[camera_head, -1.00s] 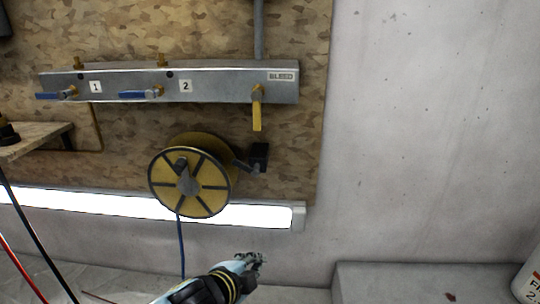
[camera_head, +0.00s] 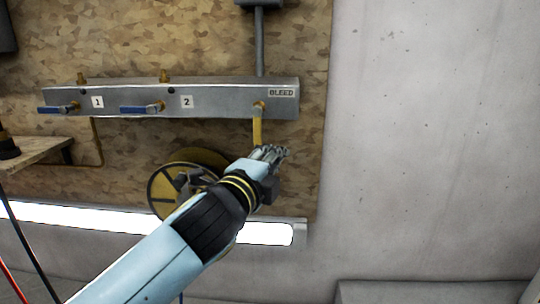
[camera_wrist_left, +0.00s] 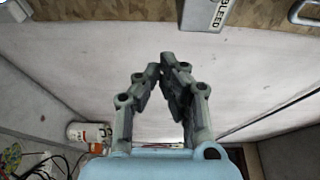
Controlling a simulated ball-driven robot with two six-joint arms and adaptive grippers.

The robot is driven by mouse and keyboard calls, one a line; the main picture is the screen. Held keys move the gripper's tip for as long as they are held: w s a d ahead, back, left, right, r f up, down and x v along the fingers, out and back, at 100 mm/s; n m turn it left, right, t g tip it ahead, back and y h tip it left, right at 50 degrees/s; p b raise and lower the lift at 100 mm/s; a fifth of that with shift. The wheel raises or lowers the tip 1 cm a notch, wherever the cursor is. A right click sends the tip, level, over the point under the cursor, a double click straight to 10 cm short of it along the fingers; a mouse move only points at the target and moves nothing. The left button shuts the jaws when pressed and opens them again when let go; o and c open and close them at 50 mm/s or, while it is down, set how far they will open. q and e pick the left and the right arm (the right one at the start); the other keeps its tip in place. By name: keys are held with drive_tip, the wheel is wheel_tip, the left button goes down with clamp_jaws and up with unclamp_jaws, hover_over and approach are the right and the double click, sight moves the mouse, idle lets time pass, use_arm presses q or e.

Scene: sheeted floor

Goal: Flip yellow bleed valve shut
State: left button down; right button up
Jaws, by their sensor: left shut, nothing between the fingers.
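The yellow bleed valve handle (camera_head: 257,128) hangs straight down from its brass fitting at the right end of the grey manifold (camera_head: 225,97), under the BLEED label (camera_head: 281,93). My left gripper (camera_head: 272,152) is shut and empty near the handle's lower end, slightly to its right in the head view. I cannot tell whether it touches the handle. In the left wrist view my left gripper (camera_wrist_left: 163,62) has its fingertips together, and the BLEED label (camera_wrist_left: 214,12) shows at the top. The yellow handle is not visible there. My right gripper is not in view.
Blue-handled valves 1 (camera_head: 58,109) and 2 (camera_head: 141,109) have handles pointing left. My left arm partly hides the yellow reel (camera_head: 165,190) and the light strip (camera_head: 80,215). A grey vertical pipe (camera_head: 260,45) rises behind the manifold. The wall to the right is bare.

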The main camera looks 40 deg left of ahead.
sight(258, 124)
use_arm(q)
drive_tip(key=w+a+b, duration=0.1)
drive_tip(key=w+a, duration=0.4)
drive_tip(key=shift+w, duration=0.35)
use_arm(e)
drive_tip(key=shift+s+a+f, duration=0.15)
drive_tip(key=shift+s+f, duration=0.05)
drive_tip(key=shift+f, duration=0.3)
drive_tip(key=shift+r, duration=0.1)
